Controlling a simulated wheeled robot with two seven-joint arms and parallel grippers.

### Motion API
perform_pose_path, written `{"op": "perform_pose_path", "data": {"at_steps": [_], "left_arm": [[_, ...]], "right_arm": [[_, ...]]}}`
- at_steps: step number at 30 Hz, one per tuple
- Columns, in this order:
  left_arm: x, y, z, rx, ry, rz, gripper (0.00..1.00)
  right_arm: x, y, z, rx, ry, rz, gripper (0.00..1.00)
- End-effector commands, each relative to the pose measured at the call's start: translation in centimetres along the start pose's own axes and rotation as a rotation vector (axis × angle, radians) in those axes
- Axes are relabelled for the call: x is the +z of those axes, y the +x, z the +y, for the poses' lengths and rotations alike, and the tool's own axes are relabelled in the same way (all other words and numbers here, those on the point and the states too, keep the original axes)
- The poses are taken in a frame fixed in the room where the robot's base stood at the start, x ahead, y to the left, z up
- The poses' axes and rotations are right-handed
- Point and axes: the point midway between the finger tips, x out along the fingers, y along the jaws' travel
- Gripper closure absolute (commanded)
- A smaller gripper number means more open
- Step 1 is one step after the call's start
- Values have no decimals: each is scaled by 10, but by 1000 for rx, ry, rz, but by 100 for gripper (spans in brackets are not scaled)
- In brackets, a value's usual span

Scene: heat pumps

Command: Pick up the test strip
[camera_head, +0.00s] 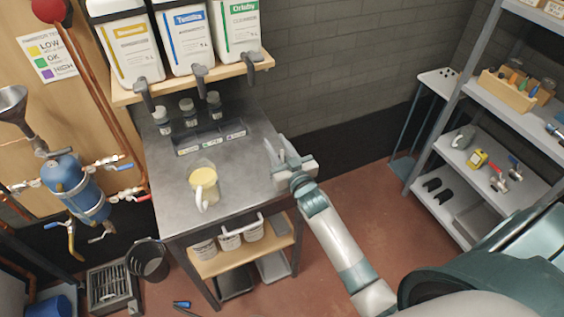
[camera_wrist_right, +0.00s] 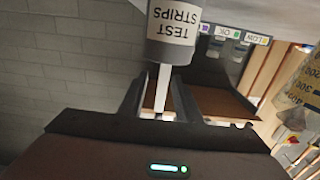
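The test strip (camera_wrist_right: 163,88) is a narrow white strip in the right wrist view, where the scene appears upside down. It sticks out of a grey-topped tub labelled "TEST STRIPS" (camera_wrist_right: 172,28). My right gripper (camera_head: 279,152) is over the right edge of the metal table in the head view. In the wrist view its two fingers (camera_wrist_right: 160,97) stand apart on either side of the strip, with a small gap visible. The tub and strip are not clear in the head view, where the gripper covers that spot. My left gripper is not in view.
The metal table (camera_head: 240,178) holds a jug of yellow liquid (camera_head: 204,180), a tray labelled for sorting (camera_head: 210,138) and small capped jars (camera_head: 188,112). Large labelled canisters with taps (camera_head: 183,36) stand on a shelf above. Shelving (camera_head: 490,125) stands at the right.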

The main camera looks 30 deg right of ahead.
Motion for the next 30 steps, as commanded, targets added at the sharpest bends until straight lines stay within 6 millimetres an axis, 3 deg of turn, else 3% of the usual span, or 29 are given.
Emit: {"op": "perform_pose_path", "data": {"at_steps": [7, 11, 23, 30], "left_arm": [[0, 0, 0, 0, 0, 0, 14], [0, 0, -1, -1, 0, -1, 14], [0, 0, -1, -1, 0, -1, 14], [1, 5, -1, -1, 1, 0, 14]], "right_arm": [[0, 0, 0, 0, 0, 0, 72], [0, 0, 0, 0, 0, 0, 100], [-1, 0, 0, 0, 0, 1, 100], [-17, 0, 0, -1, -1, 4, 100]]}}
